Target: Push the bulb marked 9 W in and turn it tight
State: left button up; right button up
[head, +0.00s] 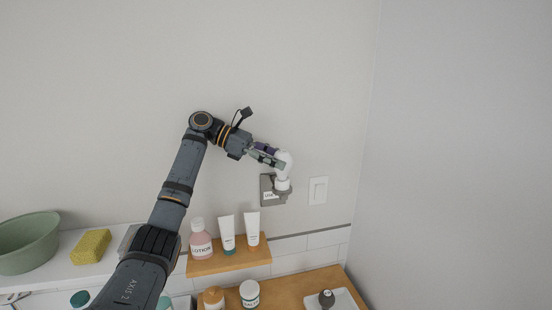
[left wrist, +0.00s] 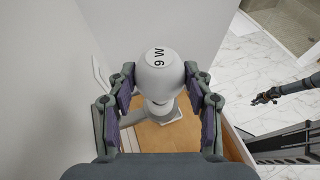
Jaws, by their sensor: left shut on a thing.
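The white bulb marked 9 W (left wrist: 160,70) sits between the fingers of my left gripper (left wrist: 159,82), which is shut on it. In the head view the bulb (head: 286,163) is base down, and my left gripper (head: 275,158) reaches it from the upper left. A grey wall lamp holder (head: 281,192) with a small label is right under the bulb. The bulb's base meets the holder's cup; how deep it sits is hidden. My right gripper (left wrist: 265,97) shows small and dark at the right of the left wrist view, away from the bulb.
A white wall switch (head: 318,190) is right of the holder. Below, a wooden shelf (head: 230,262) bears a lotion bottle (head: 201,240) and two tubes. A green bowl (head: 28,243) and a yellow sponge (head: 91,246) are at the left. The wall above is clear.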

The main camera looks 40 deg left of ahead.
pick_arm(q)
jog(key=shift+f, duration=0.1)
jog(key=o, duration=1.2)
jog(key=shift+w, duration=0.15)
notch_tip(320, 180, up, 10)
jog(key=shift+r, duration=0.1)
jog(key=shift+f, duration=0.25)
